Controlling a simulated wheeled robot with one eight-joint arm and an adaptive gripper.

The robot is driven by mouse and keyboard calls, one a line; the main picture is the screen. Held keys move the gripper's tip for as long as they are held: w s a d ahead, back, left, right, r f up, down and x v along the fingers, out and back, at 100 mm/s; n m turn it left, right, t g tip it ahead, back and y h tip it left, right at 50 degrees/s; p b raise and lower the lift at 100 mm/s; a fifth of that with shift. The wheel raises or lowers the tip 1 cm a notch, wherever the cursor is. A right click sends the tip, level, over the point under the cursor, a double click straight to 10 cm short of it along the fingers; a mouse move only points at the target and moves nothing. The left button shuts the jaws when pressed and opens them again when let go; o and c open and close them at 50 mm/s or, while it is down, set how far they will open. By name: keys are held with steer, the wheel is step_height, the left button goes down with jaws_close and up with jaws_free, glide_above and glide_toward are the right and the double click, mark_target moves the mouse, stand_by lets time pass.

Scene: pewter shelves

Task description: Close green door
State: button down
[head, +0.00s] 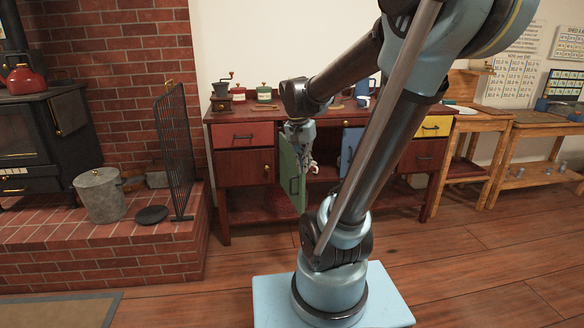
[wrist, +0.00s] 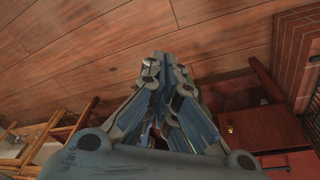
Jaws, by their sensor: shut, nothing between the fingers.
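The green door (head: 290,172) on the dark red cabinet (head: 244,200) stands open in the head view, swung out toward me, with its dark handle on the side facing right. My gripper (head: 313,168) is just right of the door, beside its handle side, in front of the open compartment. I cannot tell whether it touches the door. In the wrist view my gripper (wrist: 166,62) is shut and empty, its fingertips together over the floor. The door is mostly hidden there behind the fingers.
A red drawer (head: 243,135) and a yellow drawer (head: 432,127) flank the cabinet. A blue door (head: 350,148) is partly behind my arm. A black fire screen (head: 175,150) stands on the brick hearth at left.

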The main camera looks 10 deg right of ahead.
steer(key=w+a+f+m+h, duration=0.1)
steer(key=w+a+m, duration=0.35)
steer(key=w, duration=0.65)
steer(key=w+a+f+m+h, duration=0.1)
steer(key=w+a+m+h, duration=0.3)
steer(key=w, duration=0.7)
steer(key=w+d+f+y, duration=0.1)
steer(key=d+f+y, duration=0.1)
steer(key=d+f, duration=0.6)
steer(key=shift+w+d+f+m+g, duration=0.2)
steer(key=shift+d+f+m+g, duration=0.15)
steer(key=shift+f, duration=0.4)
